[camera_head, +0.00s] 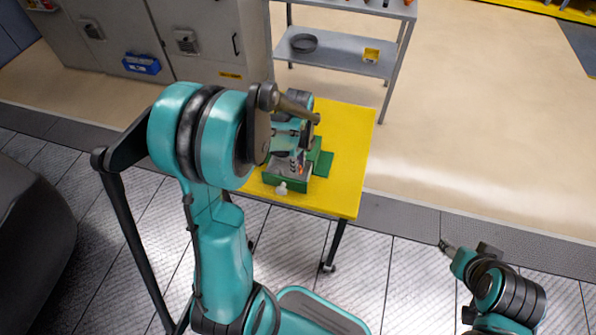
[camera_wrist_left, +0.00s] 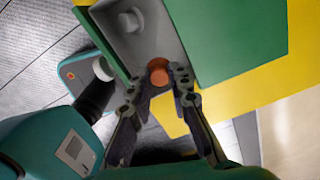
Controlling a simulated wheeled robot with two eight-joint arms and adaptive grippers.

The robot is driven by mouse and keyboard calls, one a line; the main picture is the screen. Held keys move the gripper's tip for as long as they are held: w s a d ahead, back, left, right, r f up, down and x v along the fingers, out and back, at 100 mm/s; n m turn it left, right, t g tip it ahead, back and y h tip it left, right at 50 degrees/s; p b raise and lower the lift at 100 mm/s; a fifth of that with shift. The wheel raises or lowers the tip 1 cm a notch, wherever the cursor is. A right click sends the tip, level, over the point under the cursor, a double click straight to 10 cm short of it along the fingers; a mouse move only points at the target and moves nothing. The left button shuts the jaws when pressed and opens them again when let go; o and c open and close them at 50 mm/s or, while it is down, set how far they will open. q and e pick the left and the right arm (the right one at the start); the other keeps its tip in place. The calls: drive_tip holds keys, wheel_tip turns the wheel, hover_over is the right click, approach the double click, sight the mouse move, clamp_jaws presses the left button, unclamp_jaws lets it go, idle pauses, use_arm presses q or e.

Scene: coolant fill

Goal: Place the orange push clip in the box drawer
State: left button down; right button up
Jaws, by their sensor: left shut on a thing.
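The orange push clip (camera_wrist_left: 158,74) shows as a round orange-brown piece between my left fingertips in the left wrist view. It is a small orange spot (camera_head: 300,168) in the head view. My left gripper (camera_wrist_left: 157,84) is shut on it. The gripper is over the open box drawer (camera_wrist_left: 178,48), whose inside is grey; I cannot tell whether the clip touches the drawer floor.
The green box stands on a yellow table (camera_head: 346,150); my left arm hides part of it. A grey shelf (camera_head: 345,62) with a black ring (camera_head: 303,42) and grey cabinets (camera_head: 205,65) stand behind. Bare table lies right of the box.

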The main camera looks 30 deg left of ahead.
use_arm(q)
wheel_tip(320, 180, down, 4)
drive_tip(key=shift+r+b, duration=0.2)
drive_tip(key=shift+b, duration=0.5)
drive_tip(key=shift+r, duration=0.1)
drive_tip(key=shift+f, duration=0.2)
drive_tip(key=c, duration=1.7)
unclamp_jaws()
drive_tip(key=shift+r, duration=0.1)
